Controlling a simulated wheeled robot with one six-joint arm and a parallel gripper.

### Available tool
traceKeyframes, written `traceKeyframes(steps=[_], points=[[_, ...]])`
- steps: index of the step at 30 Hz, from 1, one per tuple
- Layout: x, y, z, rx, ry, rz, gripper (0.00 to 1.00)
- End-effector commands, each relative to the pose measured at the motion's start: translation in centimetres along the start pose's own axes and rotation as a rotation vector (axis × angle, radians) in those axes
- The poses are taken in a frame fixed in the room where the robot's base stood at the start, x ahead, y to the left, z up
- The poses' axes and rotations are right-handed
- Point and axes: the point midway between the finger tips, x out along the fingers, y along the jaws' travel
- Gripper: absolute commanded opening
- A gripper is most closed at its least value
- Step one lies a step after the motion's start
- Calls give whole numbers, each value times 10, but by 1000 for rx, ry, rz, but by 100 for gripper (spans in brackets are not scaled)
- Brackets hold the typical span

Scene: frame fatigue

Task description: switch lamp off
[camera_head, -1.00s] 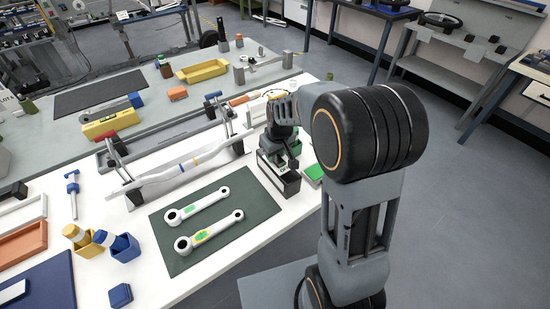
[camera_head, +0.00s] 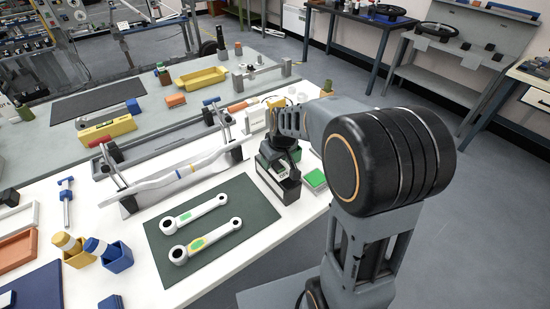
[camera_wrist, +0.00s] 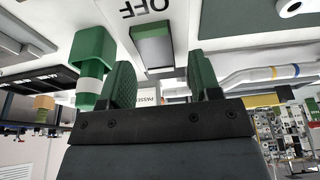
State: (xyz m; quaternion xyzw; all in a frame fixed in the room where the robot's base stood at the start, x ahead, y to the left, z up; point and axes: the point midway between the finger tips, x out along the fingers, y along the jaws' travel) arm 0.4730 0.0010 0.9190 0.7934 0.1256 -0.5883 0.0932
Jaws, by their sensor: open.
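My gripper (camera_wrist: 162,88) is open and empty, its two green fingers apart in the wrist view. That view looks upside down. Beyond the fingers is a green-faced block (camera_wrist: 152,45) with a grey edge, beside black letters reading OFF (camera_wrist: 147,6) on a white surface. The fingers look apart from the block. In the head view, the end of my arm hangs over a dark box (camera_head: 287,188) at the white bench's right side. A flat green pad (camera_head: 315,179) lies right of the box. I cannot make out a lamp or whether one is lit.
A green holder with a striped bottle (camera_wrist: 94,62) stands close to one finger. A dark green mat (camera_head: 236,188) with two white rods lies left of the box. A long grey stand (camera_head: 130,204) stands behind it. Open floor (camera_head: 480,210) lies to the right.

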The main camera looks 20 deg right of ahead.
Motion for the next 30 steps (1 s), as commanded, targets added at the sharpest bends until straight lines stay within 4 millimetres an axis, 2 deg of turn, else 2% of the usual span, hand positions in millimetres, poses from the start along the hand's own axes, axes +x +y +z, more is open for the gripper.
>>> traceKeyframes(steps=[4,7,21,30], points=[[-3,0,0,0,1,0,57],[-14,0,-1,0,3,1,57],[-105,0,-1,0,5,2,57],[-134,0,0,0,1,1,57]])
